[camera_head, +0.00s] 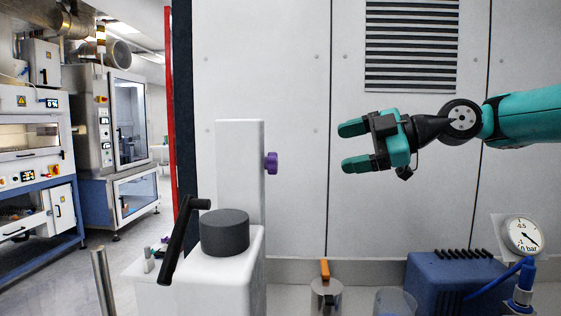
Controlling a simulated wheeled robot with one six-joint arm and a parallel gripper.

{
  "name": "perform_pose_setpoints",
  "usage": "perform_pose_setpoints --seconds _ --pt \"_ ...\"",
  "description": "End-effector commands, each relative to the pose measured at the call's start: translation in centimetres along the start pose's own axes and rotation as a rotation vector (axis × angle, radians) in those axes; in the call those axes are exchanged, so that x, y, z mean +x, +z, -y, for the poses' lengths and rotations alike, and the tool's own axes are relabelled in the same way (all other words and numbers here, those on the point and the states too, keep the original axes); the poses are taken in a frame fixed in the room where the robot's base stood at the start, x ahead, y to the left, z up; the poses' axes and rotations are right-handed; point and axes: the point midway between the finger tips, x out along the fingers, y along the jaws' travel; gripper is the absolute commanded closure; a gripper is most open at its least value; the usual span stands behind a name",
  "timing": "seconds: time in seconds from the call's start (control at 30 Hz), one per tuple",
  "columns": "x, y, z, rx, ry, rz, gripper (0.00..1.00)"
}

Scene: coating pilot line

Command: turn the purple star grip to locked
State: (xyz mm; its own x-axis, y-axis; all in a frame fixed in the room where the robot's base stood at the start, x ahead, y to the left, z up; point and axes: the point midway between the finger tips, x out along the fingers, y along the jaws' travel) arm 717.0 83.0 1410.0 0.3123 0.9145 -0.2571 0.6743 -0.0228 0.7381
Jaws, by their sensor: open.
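The purple star grip (271,163) sticks out from the right side of a white upright column (240,160) on a white machine housing. It is seen edge-on, so I cannot read its locked or unlocked position. My gripper (350,147) is to the right of the grip and a little higher in the picture. Its two teal fingers point left and are spread apart with nothing between them. A clear gap lies between the fingertips and the grip.
A dark grey cylinder (225,232) and a black handle (180,238) stand in front of the column. At the lower right are a metal cup (326,297), a clear beaker (395,302), a blue block (440,285) and a pressure gauge (524,236). A pale panelled wall is behind.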

Motion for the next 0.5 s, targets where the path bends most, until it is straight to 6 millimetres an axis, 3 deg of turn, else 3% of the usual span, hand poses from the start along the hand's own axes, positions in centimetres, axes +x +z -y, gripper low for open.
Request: perform_pose_setpoints --seconds 0.5 --pt "11.5 -0.3 -0.2 0.005 -0.004 0.0 0.26"
